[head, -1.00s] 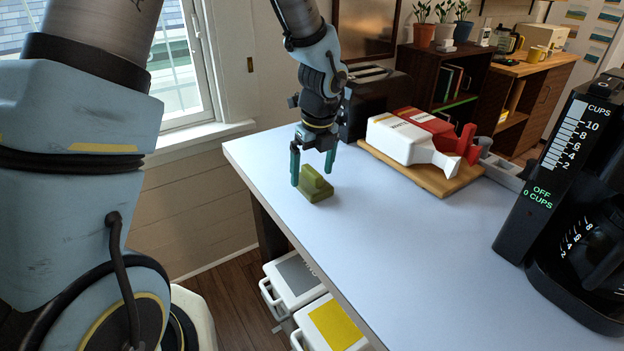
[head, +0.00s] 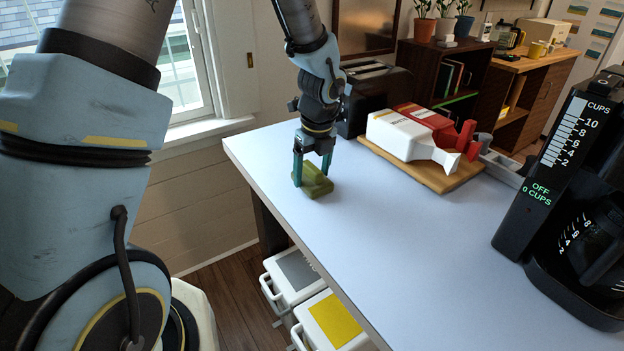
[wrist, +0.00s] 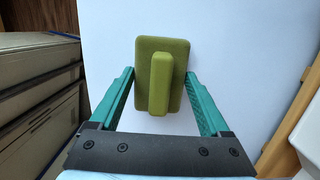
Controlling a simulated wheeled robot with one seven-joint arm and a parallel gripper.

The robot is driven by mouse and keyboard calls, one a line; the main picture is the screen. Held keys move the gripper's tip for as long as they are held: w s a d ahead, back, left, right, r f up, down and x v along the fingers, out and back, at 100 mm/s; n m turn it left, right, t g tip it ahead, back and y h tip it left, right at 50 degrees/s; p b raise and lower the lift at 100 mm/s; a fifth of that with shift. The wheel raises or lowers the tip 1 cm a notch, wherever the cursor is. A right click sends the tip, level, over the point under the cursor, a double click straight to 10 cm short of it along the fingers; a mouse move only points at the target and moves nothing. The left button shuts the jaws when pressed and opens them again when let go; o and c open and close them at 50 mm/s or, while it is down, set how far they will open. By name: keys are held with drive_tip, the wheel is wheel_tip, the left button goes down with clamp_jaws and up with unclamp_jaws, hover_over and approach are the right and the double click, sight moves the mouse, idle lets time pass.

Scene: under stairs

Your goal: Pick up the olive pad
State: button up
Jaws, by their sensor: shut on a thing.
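The olive pad (head: 318,186) is a flat green block with a raised ridge on top. It lies on the white tabletop near the left edge in the head view. My gripper (head: 311,175) points down over it, with its teal fingers low at the pad's sides. In the wrist view the pad (wrist: 160,80) sits between the two fingertips of my gripper (wrist: 160,76), its ridge running lengthwise between them. The fingers are shut on the pad's sides. The pad looks level and still on the table.
A wooden board (head: 442,182) with a white bottle (head: 400,137) and a red one lies behind to the right. A black toaster (head: 372,98) stands behind my gripper. A coffee maker (head: 540,185) is at the right. The table's middle (head: 430,240) is clear.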

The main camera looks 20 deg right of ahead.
sight(312, 166)
drive_tip(key=shift+c, duration=0.6)
drive_tip(key=shift+r, duration=0.1)
wheel_tip(312, 166, up, 10)
drive_tip(key=shift+f+b, duration=0.1)
drive_tip(key=shift+b, duration=0.75)
